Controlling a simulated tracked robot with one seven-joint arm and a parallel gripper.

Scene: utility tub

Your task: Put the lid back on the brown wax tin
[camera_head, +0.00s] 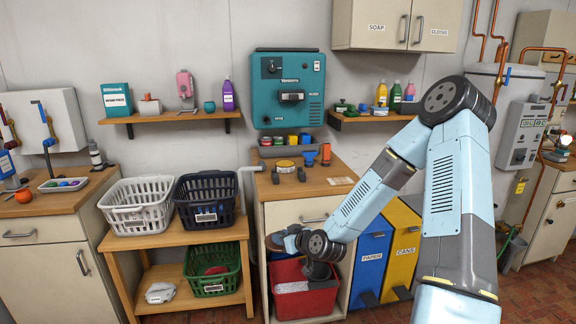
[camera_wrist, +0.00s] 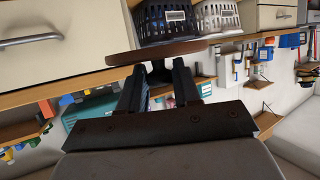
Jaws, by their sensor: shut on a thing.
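In the wrist view my gripper (camera_wrist: 160,78) is shut on the knob under a flat brown disc, which looks like the lid (camera_wrist: 150,52). In the head view my gripper (camera_head: 285,239) is low in front of the wooden counter, with the lid's brown edge (camera_head: 271,243) at its left end. A low round tin (camera_head: 285,166) with a yellowish top stands on the counter, above and behind my gripper. I cannot tell whether it is the brown wax tin; no clearly brown open tin shows.
The wooden counter (camera_head: 335,188) also holds a blue funnel-like thing (camera_head: 309,158) and an orange one (camera_head: 326,153). Several small pots stand behind, under the teal machine (camera_head: 288,118). A red crate (camera_head: 300,300) is below my gripper. Baskets (camera_head: 208,198) stand left.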

